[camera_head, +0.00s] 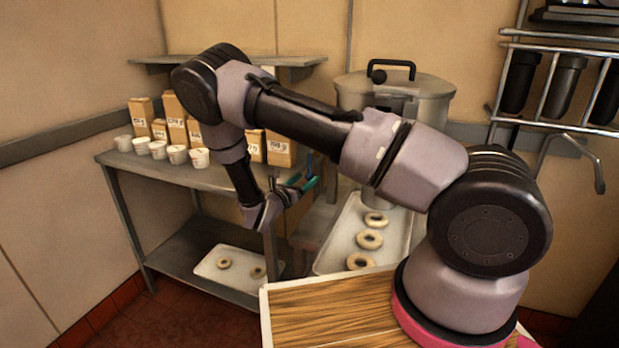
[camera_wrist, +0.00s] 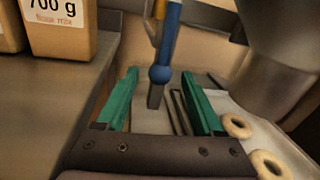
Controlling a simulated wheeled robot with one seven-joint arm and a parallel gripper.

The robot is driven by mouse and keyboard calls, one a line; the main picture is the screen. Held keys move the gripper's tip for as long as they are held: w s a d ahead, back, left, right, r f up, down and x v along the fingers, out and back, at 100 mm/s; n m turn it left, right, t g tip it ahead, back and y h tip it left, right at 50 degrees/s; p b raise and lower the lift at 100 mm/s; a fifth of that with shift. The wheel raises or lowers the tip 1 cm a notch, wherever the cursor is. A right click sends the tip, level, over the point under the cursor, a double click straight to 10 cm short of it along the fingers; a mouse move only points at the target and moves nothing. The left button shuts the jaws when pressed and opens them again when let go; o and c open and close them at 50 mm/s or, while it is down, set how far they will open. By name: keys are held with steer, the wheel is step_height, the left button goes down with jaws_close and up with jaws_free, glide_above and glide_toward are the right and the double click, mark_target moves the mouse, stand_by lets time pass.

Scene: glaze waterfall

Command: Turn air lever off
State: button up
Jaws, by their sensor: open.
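A blue lever with a round ball (camera_wrist: 160,74) stands upright in the middle of the wrist view, with a grey block below it. I take it to be the air lever. A small blue part of it also shows in the head view (camera_head: 309,163). My gripper (camera_wrist: 159,80) is open, with one green finger on each side of the lever and ball. I cannot tell whether either finger touches it. In the head view my gripper (camera_head: 301,183) is beside the metal table's right end, and my arm hides part of the surroundings.
Cardboard boxes (camera_head: 177,122) and white cups (camera_head: 158,150) stand on the metal table (camera_head: 210,178) at left. A tray (camera_head: 340,238) with several rings is to the right. A large metal pot (camera_head: 430,95) stands behind. A labelled box (camera_wrist: 60,25) is close at left.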

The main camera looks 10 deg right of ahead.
steer(key=shift+x, duration=1.5)
jaws_close()
stand_by(0.4)
